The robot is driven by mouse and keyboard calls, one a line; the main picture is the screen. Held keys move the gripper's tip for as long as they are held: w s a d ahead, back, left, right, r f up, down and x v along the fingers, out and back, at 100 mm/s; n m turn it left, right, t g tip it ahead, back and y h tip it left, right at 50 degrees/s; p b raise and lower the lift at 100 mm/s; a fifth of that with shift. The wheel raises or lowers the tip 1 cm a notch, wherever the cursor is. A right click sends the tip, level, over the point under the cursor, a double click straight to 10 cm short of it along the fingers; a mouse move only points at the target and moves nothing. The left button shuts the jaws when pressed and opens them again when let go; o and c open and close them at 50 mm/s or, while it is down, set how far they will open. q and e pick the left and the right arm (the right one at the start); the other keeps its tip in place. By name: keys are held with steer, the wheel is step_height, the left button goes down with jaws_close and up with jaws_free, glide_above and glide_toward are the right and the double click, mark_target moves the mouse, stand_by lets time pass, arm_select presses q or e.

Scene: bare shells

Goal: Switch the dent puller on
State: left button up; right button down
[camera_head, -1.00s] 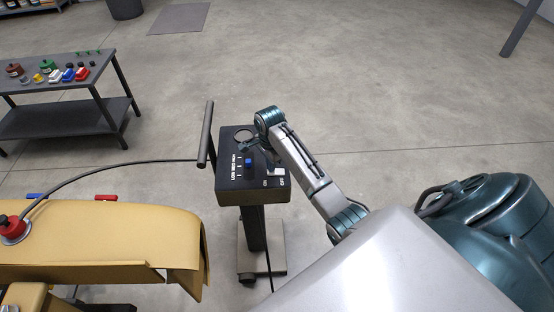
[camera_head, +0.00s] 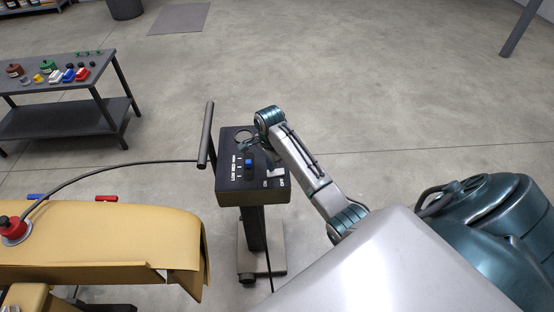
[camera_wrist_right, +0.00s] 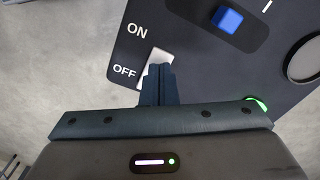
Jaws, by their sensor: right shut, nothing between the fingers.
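The dent puller's control box (camera_head: 228,184) is a dark box on a stand, in the middle of the head view. A white switch (camera_wrist_right: 158,58) sits beside the ON and OFF labels on its panel; it also shows in the head view (camera_head: 277,172). My right gripper (camera_wrist_right: 159,70) is shut and empty. Its fingertips are over the switch and cover part of it; I cannot tell whether they touch. In the head view my right gripper (camera_head: 270,159) is just beyond the switch, partly hidden by my arm. My left gripper is not in view.
A blue slider knob (camera_wrist_right: 228,19) is beside the switch, by LOW, MED and HIGH marks. A handle bar (camera_head: 206,135) rises at the box's left. A cable (camera_head: 110,167) runs to a red-and-black tool (camera_head: 14,229) on a yellow panel (camera_head: 110,235). Open floor lies beyond.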

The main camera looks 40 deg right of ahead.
steer(key=shift+r, duration=2.75)
